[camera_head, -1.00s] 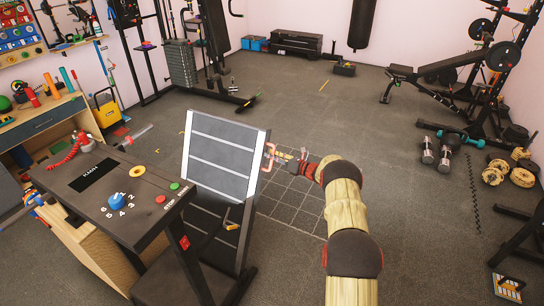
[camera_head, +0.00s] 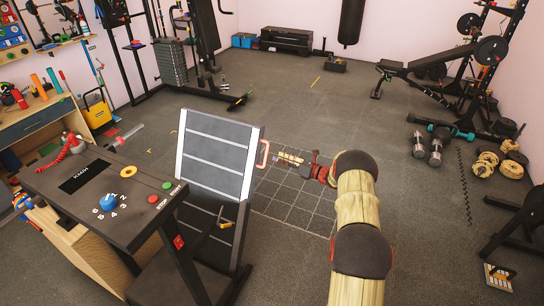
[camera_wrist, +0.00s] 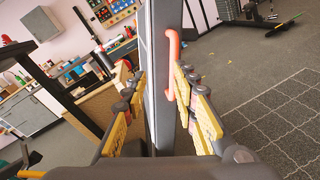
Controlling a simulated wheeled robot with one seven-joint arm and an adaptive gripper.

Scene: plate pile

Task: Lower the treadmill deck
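The treadmill deck (camera_head: 215,155) is a grey panel with white edges. It stands tilted up, nearly upright, behind the treadmill console (camera_head: 95,195). A pink-red handle (camera_head: 263,153) sits on the deck's right edge. My gripper (camera_head: 279,158) is just to the right of the handle, apparently clear of it. In the wrist view, the yellow-padded fingers of my gripper (camera_wrist: 165,95) are spread apart. The deck's edge (camera_wrist: 158,90) and the handle (camera_wrist: 171,60) show between or just beyond them. Whether a finger touches the handle is hard to tell.
The console has a blue dial (camera_head: 107,202) and red and green buttons. A workbench (camera_head: 38,120) stands at the left. Dumbbells (camera_head: 427,147), weight plates and a bench (camera_head: 425,75) are at the right. The floor grid (camera_head: 298,198) right of the deck is clear.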

